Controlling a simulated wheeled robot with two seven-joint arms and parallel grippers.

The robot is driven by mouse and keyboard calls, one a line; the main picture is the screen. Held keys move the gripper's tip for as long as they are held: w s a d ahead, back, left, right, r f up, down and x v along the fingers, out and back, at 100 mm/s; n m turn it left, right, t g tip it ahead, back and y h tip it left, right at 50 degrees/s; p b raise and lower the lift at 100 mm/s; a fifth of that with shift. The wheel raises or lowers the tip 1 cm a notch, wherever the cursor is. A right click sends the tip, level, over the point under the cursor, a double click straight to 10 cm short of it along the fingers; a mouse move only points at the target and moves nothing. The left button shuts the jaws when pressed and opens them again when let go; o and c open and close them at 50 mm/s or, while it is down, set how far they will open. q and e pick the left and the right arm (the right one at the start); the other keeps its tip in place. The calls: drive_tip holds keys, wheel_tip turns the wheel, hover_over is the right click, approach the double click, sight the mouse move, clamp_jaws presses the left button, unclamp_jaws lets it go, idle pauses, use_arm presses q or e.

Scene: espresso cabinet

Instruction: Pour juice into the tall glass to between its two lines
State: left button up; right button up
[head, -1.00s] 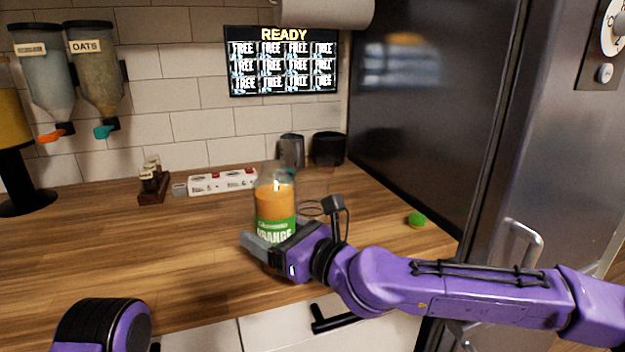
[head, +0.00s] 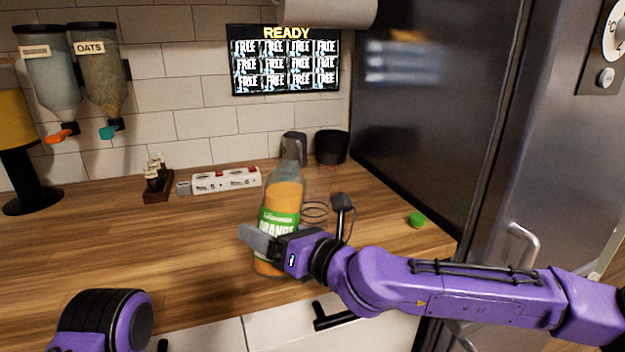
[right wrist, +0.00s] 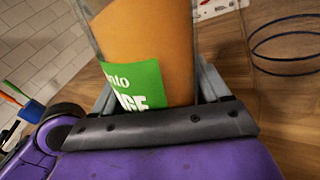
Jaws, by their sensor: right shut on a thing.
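An orange juice bottle (head: 283,200) with a green label is in my right gripper (head: 262,243), at the front middle of the counter. Its top leans slightly right. In the right wrist view the bottle (right wrist: 150,45) sits between the two fingers (right wrist: 160,95). The tall glass is clear and hard to see; its two dark lines (head: 315,212) show as rings just right of and behind the bottle. The rings also show in the right wrist view (right wrist: 285,45). I cannot make out any juice in the glass. My left gripper is not in view; only part of my left arm shows.
A green cap (head: 417,220) lies on the counter (head: 130,250) at the right. A white power strip (head: 226,180), a small wooden rack (head: 157,182) and dark canisters (head: 331,147) stand toward the wall. A steel fridge (head: 500,160) bounds the right side.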

sight(260, 225)
drive_tip(key=shift+s+r+m+p, duration=0.1)
drive_tip(key=shift+r+m+p, duration=0.6)
drive_tip(key=shift+r+p, duration=0.3)
drive_tip(key=shift+r+m+p, duration=0.65)
drive_tip(key=shift+m+p, duration=0.35)
drive_tip(key=shift+p, duration=0.15)
drive_tip(key=shift+s+a+r+m+p, duration=0.25)
drive_tip(key=shift+r+m+p, duration=0.2)
drive_tip(key=shift+m+p, duration=0.35)
drive_tip(key=shift+s+a+r+m+g+p, duration=0.3)
drive_tip(key=shift+s+r+m+p, duration=0.15)
drive_tip(key=shift+m+p, duration=0.2)
drive_tip(key=shift+w+r, duration=0.1)
drive_tip(key=shift+m, duration=0.25)
drive_tip(key=shift+s+a+r+m+p, duration=0.1)
drive_tip(key=shift+s+m+p, duration=0.2)
